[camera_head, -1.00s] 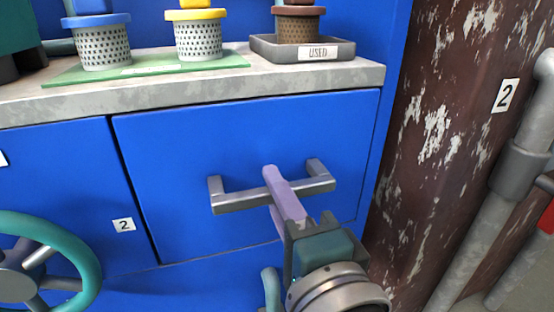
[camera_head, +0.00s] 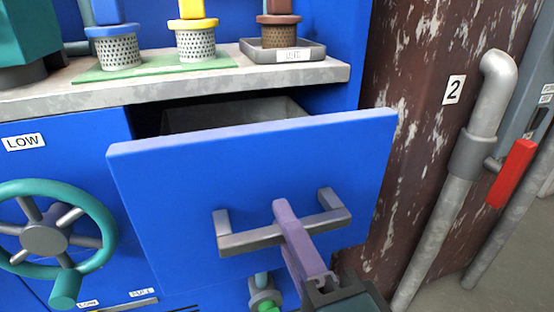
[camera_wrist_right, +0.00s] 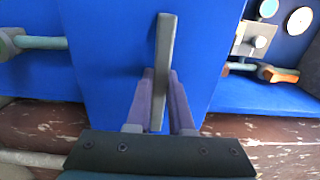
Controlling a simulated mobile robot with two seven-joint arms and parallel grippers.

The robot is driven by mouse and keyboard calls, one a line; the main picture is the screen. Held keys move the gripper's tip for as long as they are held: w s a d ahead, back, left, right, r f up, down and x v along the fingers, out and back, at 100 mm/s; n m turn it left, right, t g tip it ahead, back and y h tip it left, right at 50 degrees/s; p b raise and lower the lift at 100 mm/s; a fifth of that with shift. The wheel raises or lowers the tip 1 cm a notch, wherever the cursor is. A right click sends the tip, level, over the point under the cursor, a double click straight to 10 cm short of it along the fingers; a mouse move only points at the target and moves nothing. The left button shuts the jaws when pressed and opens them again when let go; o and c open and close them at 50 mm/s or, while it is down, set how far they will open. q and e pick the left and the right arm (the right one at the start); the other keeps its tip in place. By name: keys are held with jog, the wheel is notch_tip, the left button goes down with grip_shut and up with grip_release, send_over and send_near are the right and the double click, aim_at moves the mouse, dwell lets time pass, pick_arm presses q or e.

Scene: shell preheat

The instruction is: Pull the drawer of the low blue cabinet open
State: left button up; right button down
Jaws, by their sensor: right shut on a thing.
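The blue drawer (camera_head: 190,190) of the low cabinet (camera_head: 65,150) stands partly open in the head view. Its front is out from the cabinet, and a grey inner part (camera_head: 240,113) shows behind the top edge. A grey bar handle (camera_head: 245,240) is on the drawer front. My right gripper (camera_head: 283,215) is shut on the handle, with its purple fingers across the bar. In the right wrist view the handle (camera_wrist_right: 165,60) runs between the two fingers (camera_wrist_right: 160,95). My left gripper is in neither view.
A grey worktop (camera_head: 120,95) above the drawer holds several coloured-lid filter cups and a tray (camera_head: 283,50) labelled USED. A teal handwheel (camera_head: 100,215) stands left of the drawer. A grey pipe (camera_head: 465,165) with a red lever (camera_head: 512,173) and a rusty wall are at right.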

jog(key=p+v, duration=0.2)
jog(key=v, duration=0.9)
jog(key=shift+r, duration=0.1)
jog(key=c, duration=0.8)
grip_release()
jog(key=shift+s, duration=0.1)
jog(key=shift+d, duration=0.1)
jog(key=p+v, duration=0.2)
jog(key=v, duration=0.8)
jog(key=shift+r, duration=0.1)
